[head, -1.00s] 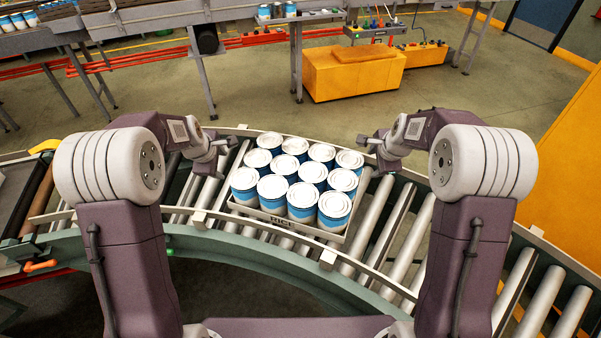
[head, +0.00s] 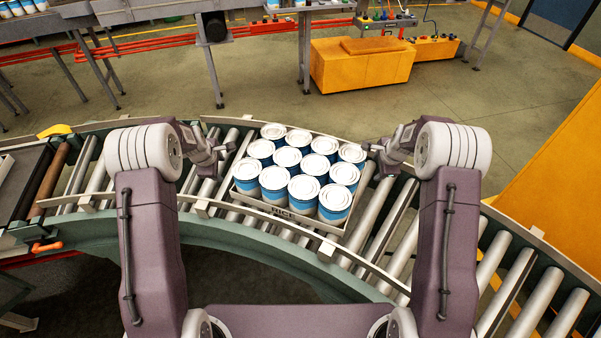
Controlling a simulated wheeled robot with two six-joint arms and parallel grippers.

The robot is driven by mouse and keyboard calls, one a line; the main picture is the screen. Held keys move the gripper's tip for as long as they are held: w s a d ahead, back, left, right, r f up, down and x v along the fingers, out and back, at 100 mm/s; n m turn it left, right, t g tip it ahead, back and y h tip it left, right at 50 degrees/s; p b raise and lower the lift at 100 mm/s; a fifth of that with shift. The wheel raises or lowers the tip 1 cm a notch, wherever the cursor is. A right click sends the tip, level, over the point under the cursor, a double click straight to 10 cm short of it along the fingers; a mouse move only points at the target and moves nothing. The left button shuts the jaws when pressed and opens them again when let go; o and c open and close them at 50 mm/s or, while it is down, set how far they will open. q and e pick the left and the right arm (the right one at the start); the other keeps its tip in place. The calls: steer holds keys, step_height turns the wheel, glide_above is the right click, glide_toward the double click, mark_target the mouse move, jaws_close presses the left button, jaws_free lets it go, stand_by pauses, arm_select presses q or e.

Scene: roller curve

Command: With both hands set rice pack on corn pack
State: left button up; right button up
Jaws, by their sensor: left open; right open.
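The rice pack (head: 285,211) is a shallow tray labelled RICE. It holds several blue and white cans with pale lids and sits on the curved roller conveyor. My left gripper (head: 222,153) is open, just left of the pack near its far left side. My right gripper (head: 372,148) is open, just right of the pack near its far right corner. Neither gripper visibly holds the pack; whether a finger touches it is too small to tell. I cannot make out a corn pack in this view.
Metal rollers (head: 388,212) lie bare to the right of the pack, between the curve's side rails. A dark belt section with an orange handle (head: 47,246) is at the left. An orange box (head: 360,70) stands on the floor behind, and a large yellow panel (head: 550,180) stands at the right.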

arm_select(q)
steer(key=x, duration=0.7)
steer(key=shift+w+d+f, duration=0.2)
steer(key=shift+f, duration=0.15)
arm_select(e)
steer(key=x, duration=0.8)
steer(key=shift+d, duration=0.2)
arm_select(q)
steer(key=shift+d+r, duration=0.1)
steer(key=shift+d, duration=0.3)
arm_select(e)
steer(key=shift+a+r, duration=0.15)
steer(key=shift+a, duration=0.4)
arm_select(q)
steer(key=shift+d, duration=0.15)
arm_select(e)
steer(key=shift+a, duration=0.2)
arm_select(q)
steer(key=shift+s+d, duration=0.1)
arm_select(e)
steer(key=shift+s+a, duration=0.1)
